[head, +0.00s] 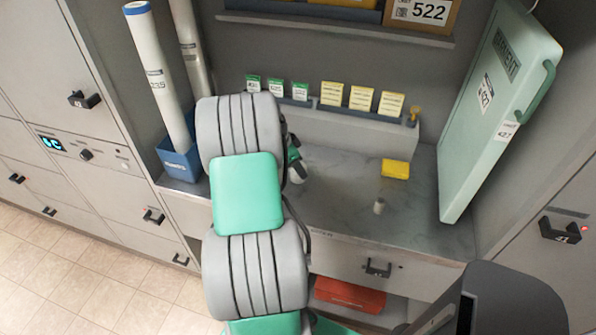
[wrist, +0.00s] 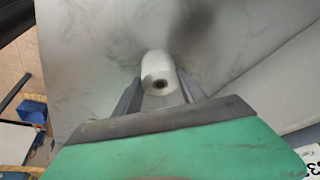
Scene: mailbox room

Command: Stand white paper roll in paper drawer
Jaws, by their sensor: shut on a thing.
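The white paper roll (wrist: 157,70) is between the two fingers of my gripper (wrist: 160,92) in the wrist view. One end, with a dark core hole, faces the camera. My gripper is shut on it, over a grey marbled surface. In the head view my arm hides most of the gripper and the held roll; a white and green part of my wrist shows beside the arm. A drawer front (head: 340,262) with a dark handle (head: 377,268) is below the counter, with partly hidden lettering above it. The drawer looks shut, and its inside is not visible.
A blue bin (head: 180,162) with tall tubes stands at left. An orange box (head: 350,294) lies below the drawer.

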